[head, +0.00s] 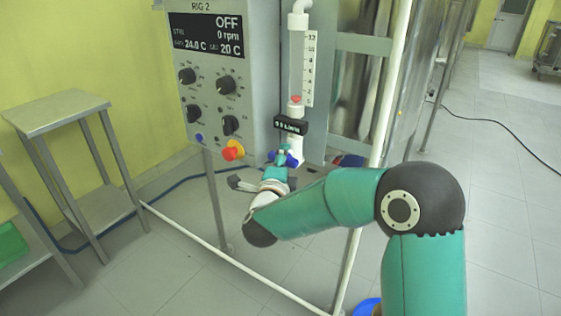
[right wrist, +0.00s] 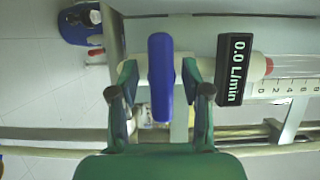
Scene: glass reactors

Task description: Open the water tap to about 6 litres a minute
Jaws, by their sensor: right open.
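The blue tap handle (head: 287,158) sits at the foot of the white water pipe, below the flow meter. In the right wrist view the blue handle (right wrist: 160,75) stands lengthwise between my fingers. The flow display (right wrist: 233,70) reads 0.0 L/min; it also shows in the head view (head: 290,125). The red float (head: 296,99) rests at the bottom of the clear scale tube (head: 297,65). My right gripper (head: 272,150) is open, with one finger (right wrist: 159,93) on each side of the handle and gaps visible. My left gripper is not in view.
The control panel (head: 207,75) with black knobs stands left of the tap and reads OFF, 0 rpm. A red button on a yellow base (head: 232,150) is close left of my gripper. White frame rails (head: 385,85) stand to the right. A metal side table (head: 62,110) is at the left.

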